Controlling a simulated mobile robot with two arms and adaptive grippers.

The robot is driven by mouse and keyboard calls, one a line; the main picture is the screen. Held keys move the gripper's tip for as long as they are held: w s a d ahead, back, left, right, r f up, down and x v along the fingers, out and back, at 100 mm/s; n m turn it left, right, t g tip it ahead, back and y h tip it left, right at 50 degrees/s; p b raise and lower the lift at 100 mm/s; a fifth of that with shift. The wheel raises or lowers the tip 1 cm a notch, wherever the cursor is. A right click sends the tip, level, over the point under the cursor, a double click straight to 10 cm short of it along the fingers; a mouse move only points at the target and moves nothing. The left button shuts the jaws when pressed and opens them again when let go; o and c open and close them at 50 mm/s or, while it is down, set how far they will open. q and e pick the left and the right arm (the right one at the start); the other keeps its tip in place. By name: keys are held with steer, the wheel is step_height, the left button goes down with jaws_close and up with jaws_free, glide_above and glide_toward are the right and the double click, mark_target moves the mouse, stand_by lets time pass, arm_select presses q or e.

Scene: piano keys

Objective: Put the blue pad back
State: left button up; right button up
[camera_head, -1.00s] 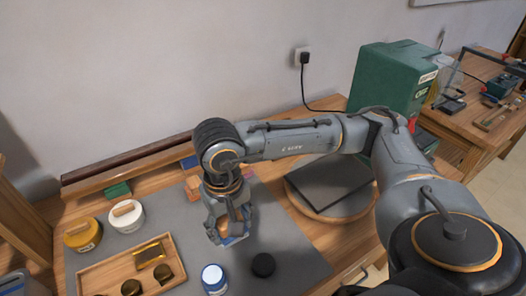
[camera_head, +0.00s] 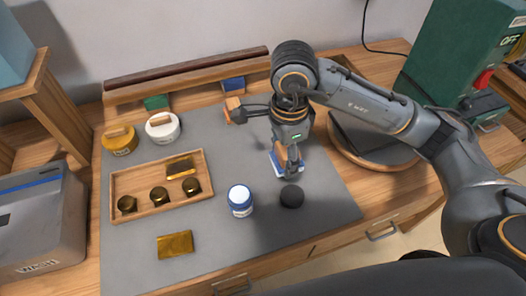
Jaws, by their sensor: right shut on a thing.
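The blue pad (camera_head: 279,168) has a blue edge and a wooden handle; it is at the right part of the grey mat (camera_head: 230,130). My right gripper (camera_head: 290,160) reaches down from above and is shut on it. The fingers hide part of the pad, and I cannot tell whether it touches the mat. A blue block (camera_head: 232,84) and a green block (camera_head: 157,102) show along the wooden rack (camera_head: 190,83) at the back of the mat. My left gripper is not in view.
A black puck (camera_head: 292,196) and a blue-and-white jar (camera_head: 240,201) stand just in front of the pad. An orange block (camera_head: 234,106) is near the rack.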

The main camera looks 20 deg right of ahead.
steer(key=w+f, duration=0.1)
steer(key=w, duration=0.1)
steer(key=w+f+p, duration=0.1)
steer(key=w, duration=0.1)
steer(key=w+a+f, duration=0.1)
steer(key=w, duration=0.1)
steer(key=shift+w, duration=0.25)
steer(key=p, duration=0.1)
glide_above(262, 158)
steer(key=f, duration=0.4)
steer(key=shift+s+f, duration=0.3)
steer(key=shift+f, duration=0.1)
steer(key=shift+w+f, duration=0.15)
steer(key=shift+f, duration=0.05)
steer(key=f, duration=0.1)
steer(key=f+p, duration=0.1)
steer(key=f, duration=0.1)
steer(key=shift+w+p, duration=0.2)
steer(key=shift+p, duration=0.1)
steer(key=shift+f, duration=0.2)
steer(key=shift+f, duration=0.1)
